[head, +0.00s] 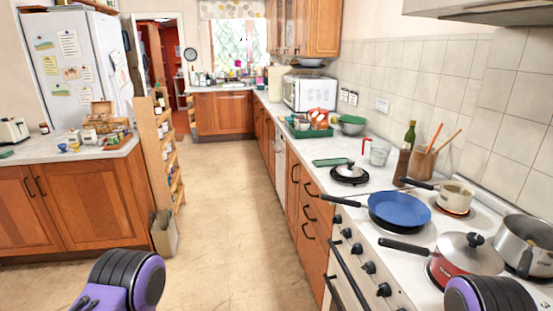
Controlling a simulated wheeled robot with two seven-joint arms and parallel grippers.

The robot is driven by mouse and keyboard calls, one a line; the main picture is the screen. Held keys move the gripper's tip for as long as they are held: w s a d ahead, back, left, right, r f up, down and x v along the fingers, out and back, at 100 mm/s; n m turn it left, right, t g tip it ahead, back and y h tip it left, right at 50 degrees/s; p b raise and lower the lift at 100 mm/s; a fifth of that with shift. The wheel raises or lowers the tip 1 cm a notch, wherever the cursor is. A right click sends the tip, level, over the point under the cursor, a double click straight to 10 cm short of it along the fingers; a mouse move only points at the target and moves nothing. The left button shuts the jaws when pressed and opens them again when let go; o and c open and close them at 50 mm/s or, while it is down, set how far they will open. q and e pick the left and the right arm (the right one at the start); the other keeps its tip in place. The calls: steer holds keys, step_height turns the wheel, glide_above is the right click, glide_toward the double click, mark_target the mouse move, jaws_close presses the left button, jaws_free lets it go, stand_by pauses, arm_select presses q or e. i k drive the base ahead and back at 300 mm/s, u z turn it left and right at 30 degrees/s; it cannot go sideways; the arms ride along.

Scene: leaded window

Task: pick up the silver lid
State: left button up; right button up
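A silver lid (456,255) with a dark knob sits on the red saucepan (449,282), on the stove at the lower right. A second, smaller silver lid (348,171) with a black knob lies on the counter beyond the stove, on top of a dark round item that I cannot make out. Purple and black parts of my arms show at the bottom left and bottom right corners. Neither gripper is in view, and no gripper is seen touching either lid. My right arm part stands just in front of the red saucepan and hides some of the stove front.
A blue frying pan (399,210), a cream pot (457,194) and a steel pot (524,243) crowd the stove (371,240). Pan handles stick out toward the left. A green bottle (409,136) and utensil pot (425,163) stand behind. The floor (228,215) to the left is clear.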

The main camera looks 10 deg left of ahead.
mark_target(348, 171)
steer(key=u, duration=0.95)
steer(key=i, duration=2.95)
steer(key=z, duration=2.8)
